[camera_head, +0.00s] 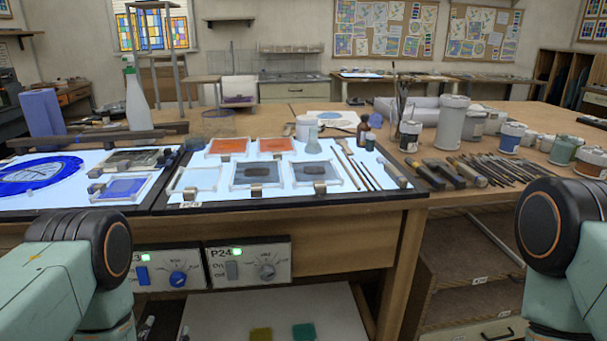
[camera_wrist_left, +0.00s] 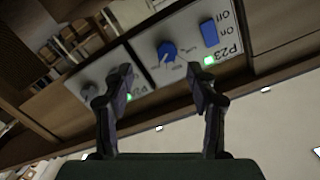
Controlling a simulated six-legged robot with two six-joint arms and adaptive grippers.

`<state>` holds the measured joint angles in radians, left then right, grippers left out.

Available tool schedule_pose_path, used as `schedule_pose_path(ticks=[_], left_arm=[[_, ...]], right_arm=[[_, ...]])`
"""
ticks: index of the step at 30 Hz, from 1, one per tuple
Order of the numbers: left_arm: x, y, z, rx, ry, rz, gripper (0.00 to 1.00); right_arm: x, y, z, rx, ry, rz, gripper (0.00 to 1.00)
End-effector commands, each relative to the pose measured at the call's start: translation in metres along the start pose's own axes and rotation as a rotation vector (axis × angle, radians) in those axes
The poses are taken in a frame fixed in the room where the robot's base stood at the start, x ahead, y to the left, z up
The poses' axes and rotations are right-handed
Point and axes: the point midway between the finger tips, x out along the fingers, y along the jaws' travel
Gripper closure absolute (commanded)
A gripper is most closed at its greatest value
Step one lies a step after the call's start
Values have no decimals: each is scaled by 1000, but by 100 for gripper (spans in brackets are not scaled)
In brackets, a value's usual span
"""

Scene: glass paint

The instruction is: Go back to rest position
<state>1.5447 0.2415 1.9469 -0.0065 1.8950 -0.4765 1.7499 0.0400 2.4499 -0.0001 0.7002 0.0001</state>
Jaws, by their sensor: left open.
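My left gripper (camera_wrist_left: 158,72) shows in the left wrist view with its two dark fingers spread apart and nothing between them. Beyond the fingers, and upside down, is the control panel marked P23 (camera_wrist_left: 182,62), with a blue knob and a blue switch. Its green light is lit. In the head view this panel (camera_head: 158,277) sits on the front of the workbench, beside the panel marked P24 (camera_head: 249,251), also with a green light. In the head view only my arm joints show at the lower left and right; my right gripper is not in view.
Jars and tools crowd the wooden table (camera_head: 470,200) at right. A white board (camera_head: 345,320) with green pieces lies below the bench.

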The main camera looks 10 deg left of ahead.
Motion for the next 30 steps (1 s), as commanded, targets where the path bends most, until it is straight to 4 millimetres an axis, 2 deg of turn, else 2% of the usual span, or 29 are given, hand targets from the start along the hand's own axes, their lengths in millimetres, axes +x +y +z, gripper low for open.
schedule_pose_path(ticks=[2, 5, 10, 14, 15, 18, 21, 23, 25, 30], left_arm=[[-9, 12, 24, -54, -119, 57, 42], [-36, 35, 60, -134, -327, 150, 42], [-105, 72, 102, -245, -693, 288, 42], [-174, 90, 117, -295, -983, 372, 42], [-196, 92, 118, -303, -1070, 393, 42], [-250, 93, 115, -303, -1269, 436, 42], [-292, 88, 104, -277, -1411, 470, 42], [-307, 84, 96, -251, -1452, 491, 42], [-304, 83, 88, -234, -1435, 503, 42], [-296, 84, 86, -234, -1415, 503, 42]], right_arm=[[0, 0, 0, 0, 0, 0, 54], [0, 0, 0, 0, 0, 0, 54], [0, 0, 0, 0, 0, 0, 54], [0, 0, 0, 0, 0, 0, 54], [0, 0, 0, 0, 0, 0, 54], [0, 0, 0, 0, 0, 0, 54], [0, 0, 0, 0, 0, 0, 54], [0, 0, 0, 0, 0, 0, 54], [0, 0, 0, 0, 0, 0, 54], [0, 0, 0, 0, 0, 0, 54]])
